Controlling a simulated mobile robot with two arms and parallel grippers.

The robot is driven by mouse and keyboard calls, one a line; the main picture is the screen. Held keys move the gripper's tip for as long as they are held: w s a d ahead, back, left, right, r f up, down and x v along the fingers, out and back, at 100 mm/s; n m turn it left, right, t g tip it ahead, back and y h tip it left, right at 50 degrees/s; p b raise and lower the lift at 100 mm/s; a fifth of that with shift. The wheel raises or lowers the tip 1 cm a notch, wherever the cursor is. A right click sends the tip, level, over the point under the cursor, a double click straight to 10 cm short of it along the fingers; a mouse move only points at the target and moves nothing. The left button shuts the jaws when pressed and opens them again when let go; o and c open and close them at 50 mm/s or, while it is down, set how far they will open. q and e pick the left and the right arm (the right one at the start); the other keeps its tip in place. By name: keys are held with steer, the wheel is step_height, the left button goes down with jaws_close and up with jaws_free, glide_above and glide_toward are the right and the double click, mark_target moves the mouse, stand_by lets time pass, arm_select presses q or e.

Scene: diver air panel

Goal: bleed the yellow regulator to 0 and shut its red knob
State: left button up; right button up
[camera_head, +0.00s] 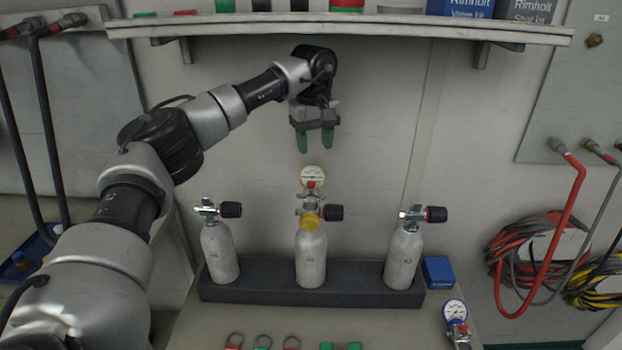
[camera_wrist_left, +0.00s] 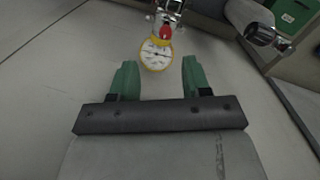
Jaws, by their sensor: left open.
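The yellow regulator (camera_head: 310,219) sits on the valve of the middle cylinder (camera_head: 311,256). Its yellow-rimmed gauge (camera_head: 313,176) stands above it; the needle is too small to read. A small red knob (camera_head: 311,185) shows just below the gauge. In the left wrist view the gauge (camera_wrist_left: 156,55) lies beyond and between the green fingertips, with the red knob (camera_wrist_left: 165,33) above it. My left gripper (camera_head: 316,143) is open and empty, pointing down, a little above the gauge and apart from it. My right gripper is not in view.
Two more cylinders (camera_head: 221,252) (camera_head: 402,256) with black valve knobs flank the middle one in a dark rack (camera_head: 345,288). A shelf (camera_head: 340,30) runs above my left arm. Another gauge (camera_head: 455,311) and a blue box (camera_head: 438,272) are at right. Hoses (camera_head: 535,255) hang far right.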

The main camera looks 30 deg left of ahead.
mark_target(312, 183)
arm_select(q)
steer(key=f, duration=0.7)
steer(key=f+p, duration=0.1)
steer(key=f, duration=0.2)
steer(key=shift+a+f, duration=0.15)
steer(key=shift+a, duration=0.2)
steer(key=shift+s, duration=0.1)
jaws_close()
